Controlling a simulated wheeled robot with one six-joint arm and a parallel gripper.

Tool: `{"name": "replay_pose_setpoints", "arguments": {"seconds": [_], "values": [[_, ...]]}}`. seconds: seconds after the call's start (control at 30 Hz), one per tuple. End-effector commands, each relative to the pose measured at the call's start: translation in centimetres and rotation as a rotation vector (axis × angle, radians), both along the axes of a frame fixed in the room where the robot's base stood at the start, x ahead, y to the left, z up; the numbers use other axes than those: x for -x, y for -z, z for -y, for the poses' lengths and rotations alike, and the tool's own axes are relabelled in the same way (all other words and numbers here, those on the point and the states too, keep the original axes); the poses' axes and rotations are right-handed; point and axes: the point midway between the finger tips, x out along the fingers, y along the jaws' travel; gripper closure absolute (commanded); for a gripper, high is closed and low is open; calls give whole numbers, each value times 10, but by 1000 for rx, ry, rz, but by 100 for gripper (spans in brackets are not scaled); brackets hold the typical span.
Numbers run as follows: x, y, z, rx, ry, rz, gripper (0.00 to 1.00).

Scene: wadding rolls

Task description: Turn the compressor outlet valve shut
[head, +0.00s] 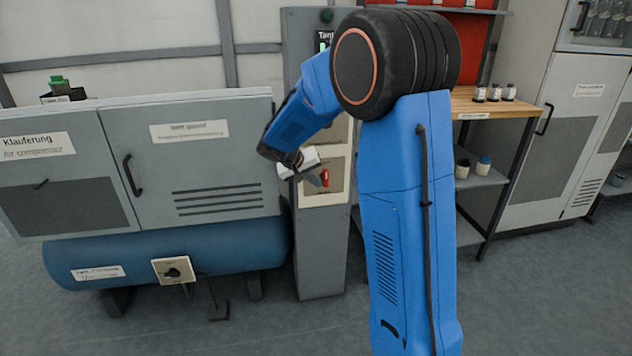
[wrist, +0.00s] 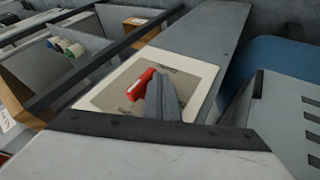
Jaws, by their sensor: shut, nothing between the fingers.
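A red lever handle (head: 326,177) sits on a pale plate (head: 340,180) on the front of a grey column. In the wrist view the red handle (wrist: 141,92) lies slanted on its plate (wrist: 190,72), whose print is too small to read. My gripper (head: 318,180) is shut and empty, with its fingertips just beside the handle. In the wrist view the grey fingers (wrist: 160,90) overlap the handle's right side; I cannot tell whether they touch. A black knob (head: 172,272) sits on another plate on the blue tank (head: 225,250). Which one is the outlet valve is not readable.
The grey compressor cabinet (head: 215,165) stands left of the column (head: 320,262). A wooden-topped shelf (head: 500,107) with small bottles stands to the right, beside a grey locker (head: 575,130). The floor (head: 230,335) in front is mostly clear, except a small pedal-like item (head: 218,311).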

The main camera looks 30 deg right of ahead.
Motion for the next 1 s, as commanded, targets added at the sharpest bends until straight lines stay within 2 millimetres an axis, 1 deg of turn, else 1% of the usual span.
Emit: {"name": "replay_pose_setpoints", "arguments": {"seconds": [0.47, 0.67, 0.87, 1.0], "values": [[0, 3, -1, 81, -3, -24, 100], [0, 6, -1, 143, -2, -44, 100], [0, 12, -1, 268, -4, -81, 100], [0, 17, 0, 392, -4, -116, 100]]}}
